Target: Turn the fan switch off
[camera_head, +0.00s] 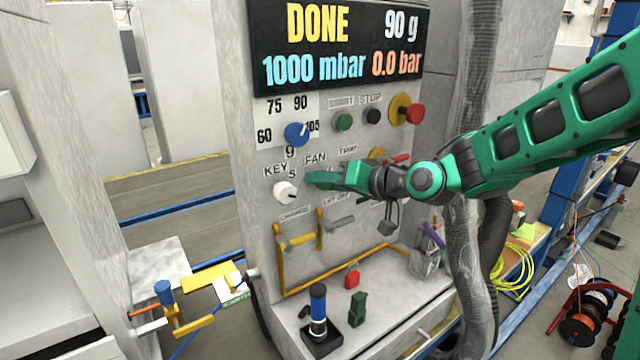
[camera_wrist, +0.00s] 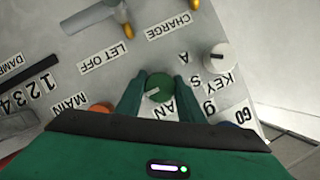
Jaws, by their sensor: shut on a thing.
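The fan switch (camera_wrist: 160,88) is a round green knob with a pale pointer line, seen in the wrist view between my gripper's two green fingers. My gripper (camera_wrist: 160,95) is shut on this knob, one finger at each side. In the head view my gripper (camera_head: 312,180) reaches the panel from the right, just below the FAN label (camera_head: 315,158). There the gripper hides the knob. The FAN label in the wrist view is partly covered by the fingers.
A white key knob (camera_head: 285,192) sits left of my gripper, with a blue dial (camera_head: 297,134) above it. Yellow-handled levers (camera_head: 298,240) are below. The display (camera_head: 338,45) reads DONE, 90 g, 1000 mbar and 0.0 bar. A thick grey hose (camera_head: 468,260) hangs under my arm.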

